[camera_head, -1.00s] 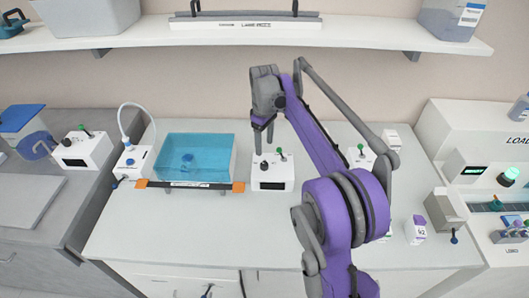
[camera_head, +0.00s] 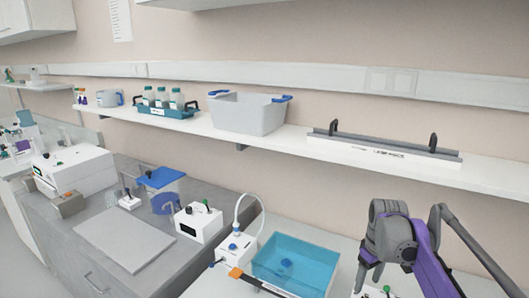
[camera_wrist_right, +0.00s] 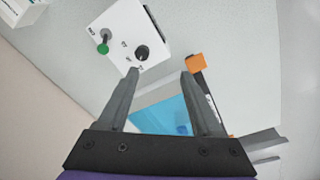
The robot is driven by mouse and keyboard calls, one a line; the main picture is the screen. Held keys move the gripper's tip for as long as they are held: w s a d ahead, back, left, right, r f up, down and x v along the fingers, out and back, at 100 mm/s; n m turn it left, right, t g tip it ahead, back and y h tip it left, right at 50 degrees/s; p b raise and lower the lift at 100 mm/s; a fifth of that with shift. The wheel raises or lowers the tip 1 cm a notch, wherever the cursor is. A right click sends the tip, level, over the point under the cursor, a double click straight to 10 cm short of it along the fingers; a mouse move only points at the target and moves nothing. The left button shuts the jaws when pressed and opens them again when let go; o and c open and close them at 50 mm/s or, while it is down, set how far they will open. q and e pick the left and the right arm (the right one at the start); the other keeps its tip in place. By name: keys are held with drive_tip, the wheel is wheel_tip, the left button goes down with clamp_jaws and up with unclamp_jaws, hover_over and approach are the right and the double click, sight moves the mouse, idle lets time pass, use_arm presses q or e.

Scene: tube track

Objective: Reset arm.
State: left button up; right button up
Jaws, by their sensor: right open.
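My right gripper (camera_head: 368,280) hangs at the lower right of the head view, fingers pointing down, with my purple and grey arm behind it. In the right wrist view its two fingers (camera_wrist_right: 161,73) stand apart with nothing between the tips. A small white box with a green-tipped switch and a dark knob (camera_wrist_right: 130,42) lies beyond the fingertips in that view. In the head view this box (camera_head: 372,292) is mostly cut off by the bottom edge. My left gripper is not in view.
A blue water bath (camera_head: 295,265) stands on the counter left of my right gripper, with an orange-ended bar (camera_head: 258,284) along its front. The wall shelf (camera_head: 285,138) above holds a grey tub (camera_head: 247,113) and a bottle rack (camera_head: 165,108). A flat grey board (camera_head: 124,237) lies left.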

drive_tip(key=s+a+f+m+t, duration=0.1)
drive_tip(key=s+a+f, duration=0.2)
drive_tip(key=s, duration=0.5)
drive_tip(key=s+a+f+m+t, duration=0.2)
drive_tip(key=s+a, duration=0.3)
drive_tip(key=s, duration=0.4)
drive_tip(key=s+a+f+m+t, duration=0.1)
drive_tip(key=s+a+f, duration=0.3)
drive_tip(key=s, duration=0.4)
drive_tip(key=shift+s+f+m+t, duration=0.3)
drive_tip(key=shift+s+f, duration=0.05)
drive_tip(key=shift+f, duration=0.25)
drive_tip(key=shift+d, duration=0.1)
